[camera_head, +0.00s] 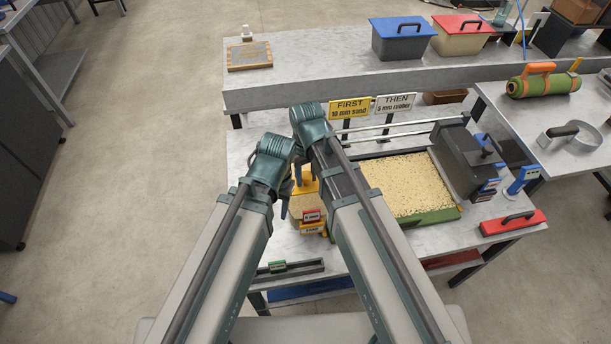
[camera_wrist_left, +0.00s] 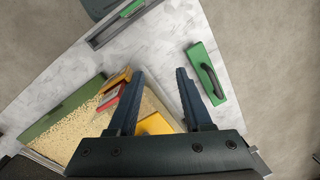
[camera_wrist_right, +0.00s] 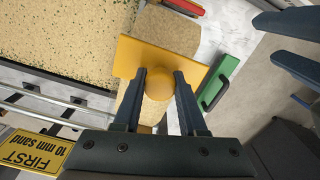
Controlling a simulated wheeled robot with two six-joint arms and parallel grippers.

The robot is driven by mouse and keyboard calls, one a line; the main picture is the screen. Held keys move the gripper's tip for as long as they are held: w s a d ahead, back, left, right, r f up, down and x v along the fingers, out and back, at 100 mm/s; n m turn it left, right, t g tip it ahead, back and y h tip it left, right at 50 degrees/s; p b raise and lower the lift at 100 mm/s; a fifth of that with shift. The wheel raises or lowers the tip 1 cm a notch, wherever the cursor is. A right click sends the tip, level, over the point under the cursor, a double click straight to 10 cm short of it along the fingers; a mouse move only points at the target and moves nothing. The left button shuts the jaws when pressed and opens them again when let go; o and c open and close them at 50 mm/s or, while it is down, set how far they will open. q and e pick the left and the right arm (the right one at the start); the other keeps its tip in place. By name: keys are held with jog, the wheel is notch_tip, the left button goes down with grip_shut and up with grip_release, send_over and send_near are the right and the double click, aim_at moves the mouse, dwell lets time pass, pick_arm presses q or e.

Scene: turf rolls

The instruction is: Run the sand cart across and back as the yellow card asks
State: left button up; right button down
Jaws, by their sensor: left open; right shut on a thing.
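The sand cart (camera_head: 311,228), a yellow frame with sandy fill and red and yellow labels, stands at the left end of the turf bed. My right gripper (camera_wrist_right: 160,75) is shut on the round yellow knob (camera_wrist_right: 158,86) of the cart's yellow plate (camera_wrist_right: 130,55). The turf bed (camera_head: 405,185) is sand-coloured with green specks and a green edge. The yellow card (camera_head: 350,107) reads "FIRST 10 mm sand". A white card (camera_head: 395,102) reads "THEN 5 mm rubber". My left gripper (camera_wrist_left: 160,72) is open and empty, above the table beside the cart.
A dark cart (camera_head: 465,160) with blue labels stands at the bed's right end. A green block with a handle (camera_wrist_left: 205,75) lies near the cart. A red handled block (camera_head: 512,222) lies at the table's right. A dark rail (camera_head: 300,269) lies along the front left.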

jog(key=shift+s+a, duration=0.1)
jog(key=shift+a, duration=0.1)
jog(key=c, duration=0.8)
grip_release()
jog(key=shift+c, duration=0.2)
jog(key=o, duration=0.4)
jog(key=shift+a, duration=0.2)
jog(key=shift+d, duration=0.15)
jog(key=shift+r+p, duration=0.45)
jog(key=shift+p, duration=0.05)
notch_tip(320, 180, up, 13)
jog(key=p, duration=1.2)
jog(key=shift+p, duration=0.4)
jog(key=shift+f, duration=0.1)
